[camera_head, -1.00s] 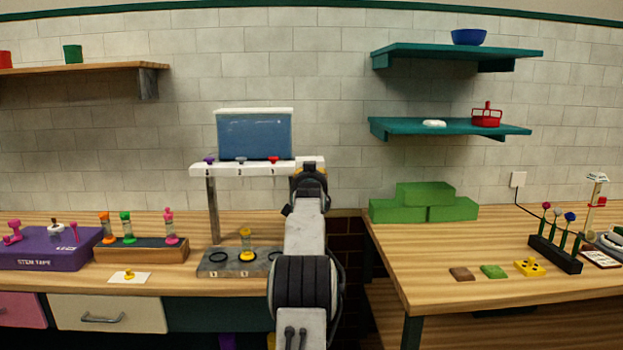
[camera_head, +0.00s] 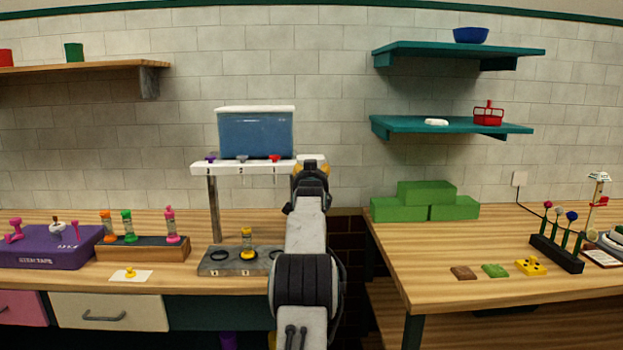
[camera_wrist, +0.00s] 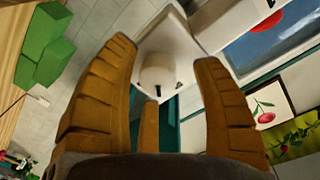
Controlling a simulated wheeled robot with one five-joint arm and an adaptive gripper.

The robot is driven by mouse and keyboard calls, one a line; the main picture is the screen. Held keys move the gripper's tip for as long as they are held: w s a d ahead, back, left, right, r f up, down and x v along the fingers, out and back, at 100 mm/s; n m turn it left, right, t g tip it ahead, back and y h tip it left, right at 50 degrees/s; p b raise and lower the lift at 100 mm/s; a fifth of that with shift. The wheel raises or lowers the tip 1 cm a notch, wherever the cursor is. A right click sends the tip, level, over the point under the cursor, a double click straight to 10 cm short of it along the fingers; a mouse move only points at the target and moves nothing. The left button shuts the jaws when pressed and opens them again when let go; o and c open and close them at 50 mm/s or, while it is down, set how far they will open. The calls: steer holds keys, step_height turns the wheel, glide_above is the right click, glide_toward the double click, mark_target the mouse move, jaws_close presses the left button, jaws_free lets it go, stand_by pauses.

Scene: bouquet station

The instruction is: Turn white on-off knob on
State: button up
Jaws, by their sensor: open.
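The white on-off knob (camera_wrist: 158,77) is a short white cylinder with a dark mark on a white housing (camera_wrist: 175,35). In the wrist view it lies between the orange-brown fingers of my gripper (camera_wrist: 162,52), with a gap to the fingers on both sides. My gripper is open and holds nothing. In the head view my gripper (camera_head: 311,172) is at the right end of the white dispenser beam (camera_head: 225,168). My arm and gripper hide the knob there. I cannot tell from the wrist view whether the fingers touch the housing.
A blue tank (camera_head: 255,135) stands on the beam, above purple, white and red small taps. Green blocks (camera_head: 398,209) sit on the right table. Teal shelves (camera_head: 450,126) hang at the upper right.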

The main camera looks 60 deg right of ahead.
steer(key=shift+s+a, duration=0.1)
steer(key=v, duration=1.1)
steer(key=shift+a, duration=0.35)
steer(key=shift+s+r, duration=0.1)
steer(key=shift+r, duration=0.05)
steer(key=shift+d, duration=0.1)
steer(key=shift+w+d+f+n+p, duration=0.1)
steer(key=shift+w+d+n+p, duration=0.6)
steer(key=shift+d, duration=1)
steer(key=shift+w+d+f+n+p, duration=0.1)
steer(key=shift+w+d+n, duration=0.35)
steer(key=shift+w+d, duration=0.95)
steer(key=shift+w+d+f+n+p, duration=0.1)
steer(key=shift+w+d+n+p, duration=0.4)
steer(key=shift+d, duration=1.5)
steer(key=shift+w, duration=0.15)
steer(key=shift+c, duration=0.4)
